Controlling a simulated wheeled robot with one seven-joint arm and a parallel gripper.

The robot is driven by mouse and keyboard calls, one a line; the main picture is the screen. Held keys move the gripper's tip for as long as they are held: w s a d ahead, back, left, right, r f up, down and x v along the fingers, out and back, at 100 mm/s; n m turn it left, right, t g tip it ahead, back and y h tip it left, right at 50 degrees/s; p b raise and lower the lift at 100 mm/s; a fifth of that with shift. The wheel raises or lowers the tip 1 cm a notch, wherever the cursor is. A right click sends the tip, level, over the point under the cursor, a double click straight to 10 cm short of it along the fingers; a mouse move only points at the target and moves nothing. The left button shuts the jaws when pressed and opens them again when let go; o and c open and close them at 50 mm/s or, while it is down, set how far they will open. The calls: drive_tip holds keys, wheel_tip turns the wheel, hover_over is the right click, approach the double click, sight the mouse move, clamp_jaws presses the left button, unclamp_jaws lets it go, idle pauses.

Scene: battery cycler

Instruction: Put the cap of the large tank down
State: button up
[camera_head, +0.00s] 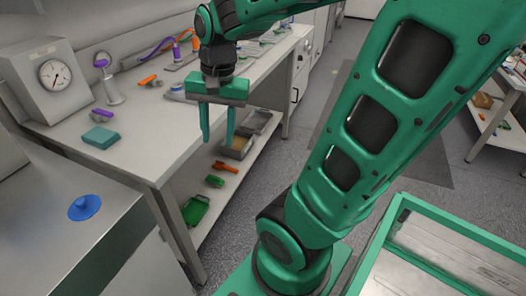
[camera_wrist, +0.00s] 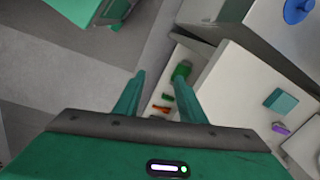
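A blue round cap with a raised knob (camera_head: 84,207) sits on the flat top of a large grey metal box (camera_head: 45,235) at the lower left of the head view. I cannot tell whether this box is the large tank. The cap also shows at the top right of the wrist view (camera_wrist: 296,11). My gripper (camera_head: 217,140) points down at the front edge of the white bench, to the right of the cap and well apart from it. Its two fingers are spread with nothing between them, as the wrist view also shows (camera_wrist: 160,77).
The white bench (camera_head: 150,135) holds a dial gauge box (camera_head: 55,75), a teal block (camera_head: 101,137) and small purple and orange items. Its lower shelf holds a metal tray (camera_head: 237,150) and green and orange items. A green-framed tray (camera_head: 470,240) lies at lower right.

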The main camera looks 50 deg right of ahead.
drive_tip(key=s+d+f+n, duration=0.1)
drive_tip(key=s+d+n, duration=0.1)
drive_tip(key=s, duration=0.4)
drive_tip(key=s+d+f+n+g, duration=0.1)
drive_tip(key=s+d+n, duration=0.1)
drive_tip(key=s, duration=0.4)
drive_tip(key=shift+d+f+n, duration=0.2)
drive_tip(key=shift+f+n, duration=0.15)
drive_tip(key=shift+n, duration=0.15)
